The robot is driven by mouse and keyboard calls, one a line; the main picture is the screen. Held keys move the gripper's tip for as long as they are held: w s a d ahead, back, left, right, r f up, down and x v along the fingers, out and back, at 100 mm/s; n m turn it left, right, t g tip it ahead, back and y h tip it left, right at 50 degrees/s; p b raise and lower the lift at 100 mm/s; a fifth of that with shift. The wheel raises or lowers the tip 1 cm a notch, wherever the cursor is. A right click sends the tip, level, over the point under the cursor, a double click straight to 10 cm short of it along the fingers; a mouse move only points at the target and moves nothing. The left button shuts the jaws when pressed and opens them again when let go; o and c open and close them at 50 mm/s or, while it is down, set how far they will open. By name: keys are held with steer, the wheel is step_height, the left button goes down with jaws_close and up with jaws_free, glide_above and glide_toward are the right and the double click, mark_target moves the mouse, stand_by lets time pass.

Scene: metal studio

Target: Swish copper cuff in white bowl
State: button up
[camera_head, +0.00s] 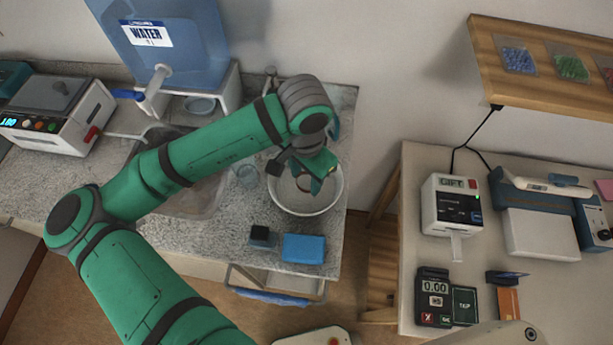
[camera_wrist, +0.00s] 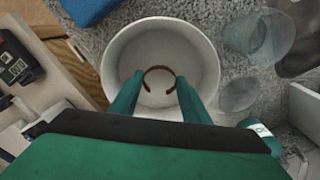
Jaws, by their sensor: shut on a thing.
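The white bowl (camera_head: 288,207) stands on the speckled grey counter, near its right end. It also shows in the wrist view (camera_wrist: 205,57), where I look down into it. My gripper (camera_head: 318,178) is over the bowl, pointing down. Its green fingers (camera_wrist: 159,90) are shut on the copper cuff, a thin brown open ring (camera_wrist: 159,69). The cuff is held between the fingertips within the bowl's outline. In the head view the cuff shows small and dark (camera_head: 303,182) below the gripper. I cannot tell whether it touches the bowl's bottom or any liquid.
A blue water tank (camera_head: 170,40) with a tap stands at the back over the sink. A clear cup (camera_head: 247,174) is left of the bowl. A blue sponge (camera_head: 303,248) and a dark block (camera_head: 262,238) lie in front. A second table (camera_head: 400,270) with devices stands right.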

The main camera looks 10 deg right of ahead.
steer(key=shift+w+a+f, duration=0.1)
steer(key=shift+f, duration=0.5)
steer(key=shift+r, duration=0.65)
steer(key=shift+f, duration=0.65)
steer(key=shift+r, duration=0.7)
steer(key=shift+f, duration=0.7)
